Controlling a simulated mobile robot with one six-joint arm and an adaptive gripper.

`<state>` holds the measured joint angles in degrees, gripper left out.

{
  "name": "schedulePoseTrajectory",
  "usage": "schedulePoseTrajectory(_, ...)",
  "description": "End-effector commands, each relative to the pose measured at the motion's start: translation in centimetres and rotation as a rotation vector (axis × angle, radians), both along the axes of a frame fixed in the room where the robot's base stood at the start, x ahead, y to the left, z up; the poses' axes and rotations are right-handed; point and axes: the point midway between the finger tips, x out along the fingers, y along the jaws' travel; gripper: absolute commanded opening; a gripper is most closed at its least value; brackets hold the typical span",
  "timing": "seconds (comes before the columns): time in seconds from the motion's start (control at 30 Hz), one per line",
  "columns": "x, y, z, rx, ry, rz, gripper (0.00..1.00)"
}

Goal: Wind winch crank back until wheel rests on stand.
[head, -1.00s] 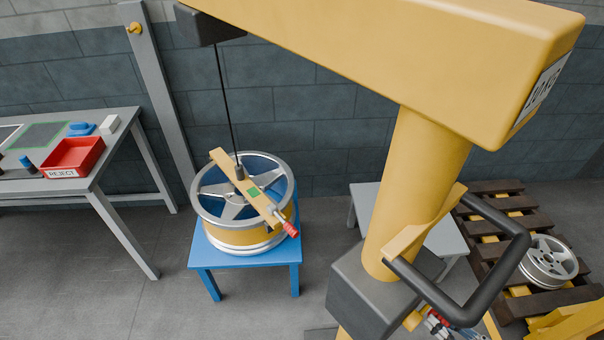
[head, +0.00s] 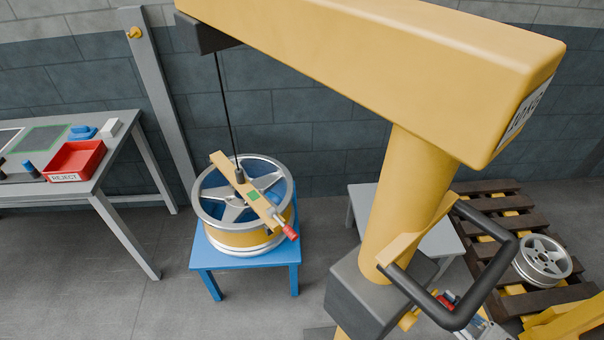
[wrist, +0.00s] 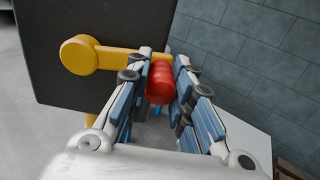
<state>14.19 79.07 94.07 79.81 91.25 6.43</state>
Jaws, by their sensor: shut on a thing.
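The wheel (head: 228,208), silver-spoked with a yellow band, hangs under a lifting bar (head: 246,192) with a red-tipped handle. A dark cable (head: 227,105) runs from the bar up to the yellow crane boom (head: 390,60). The wheel is over the blue stand (head: 207,259), its lower rim at the stand top; I cannot tell whether it touches. In the wrist view, the yellow crank (wrist: 100,55) of the winch (wrist: 65,25) ends in a red knob (wrist: 160,82). My gripper (wrist: 160,78) is shut on that knob. In the head view the crank is mostly hidden.
A black handlebar (head: 495,232) juts from the yellow column (head: 405,190) beside the crank. A pallet (head: 490,187) with another wheel (head: 540,258) lies at right. A bench (head: 75,193) with a red reject bin (head: 75,160) is at left. Floor between bench and stand is clear.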

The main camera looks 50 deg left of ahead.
Motion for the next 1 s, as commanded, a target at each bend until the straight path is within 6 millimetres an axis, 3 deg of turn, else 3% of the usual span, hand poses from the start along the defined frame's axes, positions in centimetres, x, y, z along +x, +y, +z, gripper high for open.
schedulePoseTrajectory(0.17,-0.7,0.1,1.9,0.003,0.013,0.012,0.00)
schedulePoseTrajectory(0.53,-0.8,0.1,1.9,0.000,0.013,0.012,0.00)
schedulePoseTrajectory(1.0,-3.9,0.3,6.0,-0.003,0.017,0.012,0.00)
